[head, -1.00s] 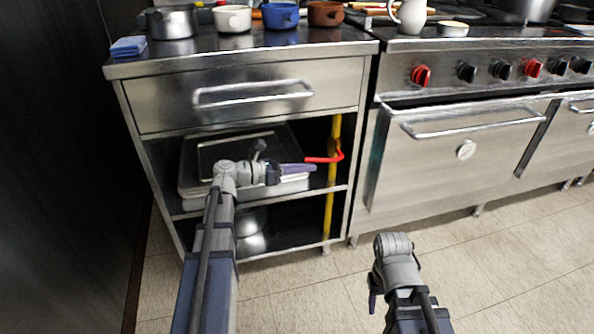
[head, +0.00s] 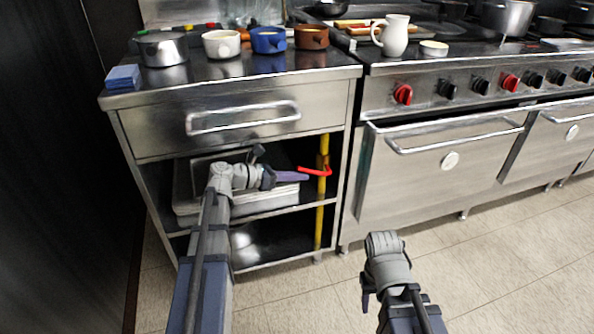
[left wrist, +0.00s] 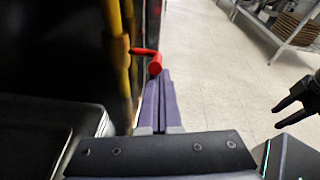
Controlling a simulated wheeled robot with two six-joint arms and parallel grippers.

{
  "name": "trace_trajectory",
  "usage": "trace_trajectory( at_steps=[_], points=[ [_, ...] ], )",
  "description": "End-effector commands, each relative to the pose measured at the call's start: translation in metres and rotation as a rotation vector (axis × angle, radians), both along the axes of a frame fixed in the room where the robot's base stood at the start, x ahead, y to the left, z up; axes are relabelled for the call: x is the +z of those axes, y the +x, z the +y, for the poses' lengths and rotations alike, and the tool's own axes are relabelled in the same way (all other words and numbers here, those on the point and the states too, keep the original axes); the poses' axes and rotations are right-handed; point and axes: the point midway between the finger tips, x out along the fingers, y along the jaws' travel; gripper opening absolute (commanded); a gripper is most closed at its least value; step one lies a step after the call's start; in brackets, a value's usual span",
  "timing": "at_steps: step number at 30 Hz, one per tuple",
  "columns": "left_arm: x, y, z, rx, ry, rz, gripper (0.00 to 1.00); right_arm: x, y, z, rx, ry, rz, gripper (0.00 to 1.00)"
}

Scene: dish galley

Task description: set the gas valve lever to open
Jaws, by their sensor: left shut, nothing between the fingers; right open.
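The gas valve has a red lever (head: 314,171) on a vertical yellow pipe (head: 319,225) at the right side of the open cabinet. The lever lies roughly level, crosswise to the pipe. In the left wrist view the red lever (left wrist: 147,53) sticks out right from the yellow pipe (left wrist: 121,50), its thick end toward me. My left gripper (head: 308,177) is shut and empty, its purple fingertips just below the lever's free end; I cannot tell if they touch. My right gripper (left wrist: 278,114) is open and empty at the right of the left wrist view, away from the valve.
Metal trays (head: 185,207) lie on the cabinet's middle shelf, left of the pipe. A drawer (head: 243,118) closes the space above. A stove with an oven door (head: 440,175) stands to the right. The tiled floor (head: 480,255) in front is clear.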

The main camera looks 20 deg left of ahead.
Motion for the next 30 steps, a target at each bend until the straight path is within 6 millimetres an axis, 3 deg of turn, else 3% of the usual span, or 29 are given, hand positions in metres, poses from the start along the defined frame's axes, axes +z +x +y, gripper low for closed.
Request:
trace_trajectory(
  at_steps=[1, 9, 25, 30],
  points=[
    [0.013, 0.001, -0.001, -0.001, 0.019, 0.013, 0.00, 0.018, 0.000, 0.000, 0.001, 0.000, 0.000, 0.50],
    [0.025, 0.004, -0.006, -0.001, 0.106, 0.071, 0.00, 0.051, 0.000, -0.001, 0.002, -0.003, 0.001, 0.50],
    [0.029, 0.007, -0.010, 0.000, 0.107, 0.073, 0.00, 0.056, 0.000, -0.001, 0.000, -0.004, 0.001, 0.50],
    [0.035, 0.001, -0.002, 0.002, 0.108, 0.072, 0.00, 0.062, 0.000, -0.001, -0.001, -0.005, 0.000, 0.50]
  ],
)
